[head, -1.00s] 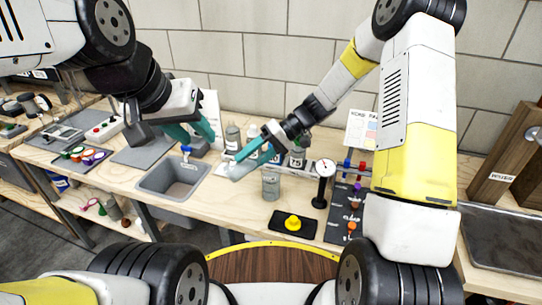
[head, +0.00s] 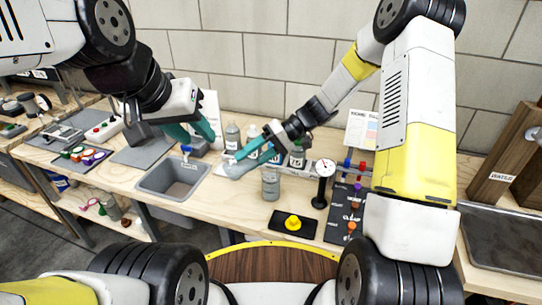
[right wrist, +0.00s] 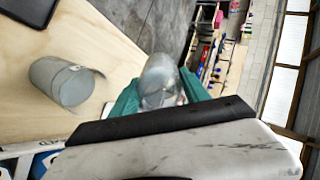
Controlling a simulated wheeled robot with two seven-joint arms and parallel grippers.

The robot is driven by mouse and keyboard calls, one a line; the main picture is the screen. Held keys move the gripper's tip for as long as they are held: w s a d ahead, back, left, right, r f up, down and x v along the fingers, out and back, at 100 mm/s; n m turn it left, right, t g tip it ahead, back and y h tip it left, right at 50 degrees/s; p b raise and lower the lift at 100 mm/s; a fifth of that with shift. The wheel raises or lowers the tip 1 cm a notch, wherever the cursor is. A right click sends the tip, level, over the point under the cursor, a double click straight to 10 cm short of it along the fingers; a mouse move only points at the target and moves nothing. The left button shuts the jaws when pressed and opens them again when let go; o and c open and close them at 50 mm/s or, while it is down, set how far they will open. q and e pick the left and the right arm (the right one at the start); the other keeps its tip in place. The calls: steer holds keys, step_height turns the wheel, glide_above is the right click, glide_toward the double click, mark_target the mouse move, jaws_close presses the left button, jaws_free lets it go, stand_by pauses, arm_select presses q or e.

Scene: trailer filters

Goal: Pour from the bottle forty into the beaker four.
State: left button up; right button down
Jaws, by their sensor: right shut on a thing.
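My right gripper (head: 249,156) is shut on a clear grey bottle (head: 235,168), which lies tilted between its teal fingers. The held bottle also shows in the right wrist view (right wrist: 160,82); its label is not readable, so I cannot confirm its number. A clear beaker (head: 271,185) stands on the bench, right of and nearer than the held bottle. It also shows in the right wrist view (right wrist: 64,82), apart from the bottle; its mark is not readable. My left gripper (head: 196,135) is open and empty, above the bench behind the sink.
Several labelled bottles stand behind my right gripper, including one marked 75 (head: 297,158). A dial gauge on a stand (head: 323,183) is right of the beaker. A yellow knob on a black plate (head: 293,223) lies in front. A grey sink (head: 172,180) is at left.

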steer(key=shift+r+g+y, duration=0.4)
steer(key=shift+r+y, duration=0.15)
steer(key=shift+y, duration=0.65)
stand_by(2.4)
steer(key=shift+w+d+r+g+y, duration=0.15)
steer(key=shift+d+r+g+y, duration=0.25)
steer(key=shift+y, duration=0.6)
stand_by(1.8)
